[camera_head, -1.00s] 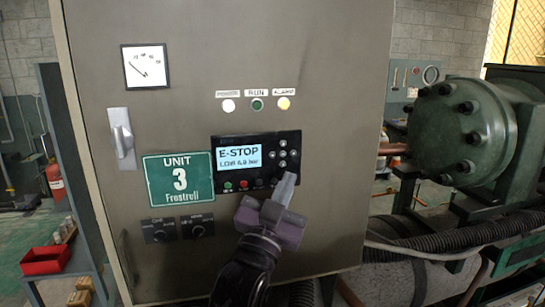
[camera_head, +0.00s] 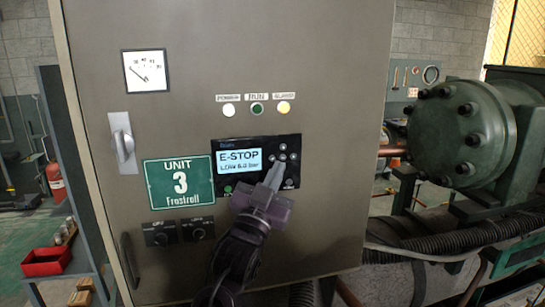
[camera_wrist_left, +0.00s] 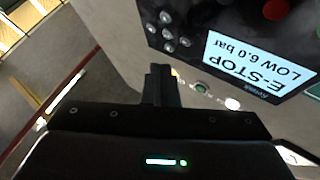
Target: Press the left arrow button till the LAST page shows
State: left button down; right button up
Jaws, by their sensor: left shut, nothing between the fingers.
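The black controller (camera_head: 222,142) is on the cabinet front. Its lit screen (camera_head: 239,161) reads E-STOP with a LOW bar line below; the left wrist view shows the screen (camera_wrist_left: 252,62) upside down, reading LOW 6.0 bar. A cluster of small round arrow buttons (camera_head: 283,148) sits right of the screen and also shows in the left wrist view (camera_wrist_left: 167,32). My left gripper (camera_head: 275,170) is shut and empty, its tips just below the left side of the cluster, covering part of it. I cannot tell whether they touch. The left wrist view shows the closed fingers (camera_wrist_left: 160,78) apart from the buttons. My right gripper is out of view.
A green UNIT 3 plate (camera_head: 179,182) is left of the controller. Black knobs (camera_head: 198,229) sit below, a lever handle (camera_head: 122,140) at left, and three indicator lamps (camera_head: 257,108) above. A green compressor (camera_head: 460,130) stands right of the cabinet.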

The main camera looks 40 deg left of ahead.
pick_arm(q)
jog(key=shift+w+a, duration=0.7)
jog(key=shift+a, duration=0.05)
dwell(0.6)
jog(key=shift+w+a, duration=0.1)
jog(key=shift+a, duration=0.05)
dwell(0.9)
jog(key=shift+w+a, duration=0.15)
jog(key=shift+a, duration=0.05)
jog(key=shift+w+a, duration=0.25)
dwell(0.7)
dwell(0.4)
jog(key=shift+s+d, duration=0.55)
jog(key=shift+d, duration=0.05)
